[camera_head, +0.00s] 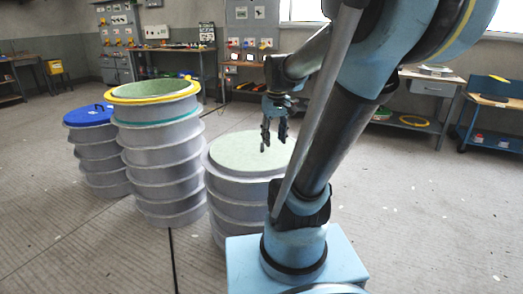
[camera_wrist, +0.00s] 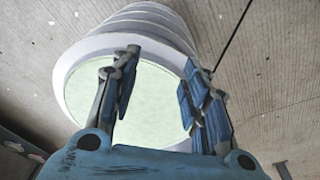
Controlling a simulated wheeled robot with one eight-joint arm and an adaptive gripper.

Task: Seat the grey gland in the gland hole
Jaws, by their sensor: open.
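My gripper (camera_head: 274,134) hangs fingers down above the nearest grey ribbed mould, over its pale green top (camera_head: 238,150). In the wrist view my gripper (camera_wrist: 160,62) has its two fingers spread wide apart, with nothing between them. The pale green top (camera_wrist: 155,100) lies below and shows no hole in its visible part; the fingers and palm hide some of it. A small grey spot (camera_head: 263,149) shows just under the left finger in the head view; I cannot tell what it is. I cannot make out the grey gland or the gland hole.
A taller mould with a yellow rim (camera_head: 155,97) stands left of the nearest one, and a blue-topped mould (camera_head: 88,115) stands further left. Workbenches (camera_head: 432,85) line the back. The concrete floor (camera_head: 430,220) at the right is clear.

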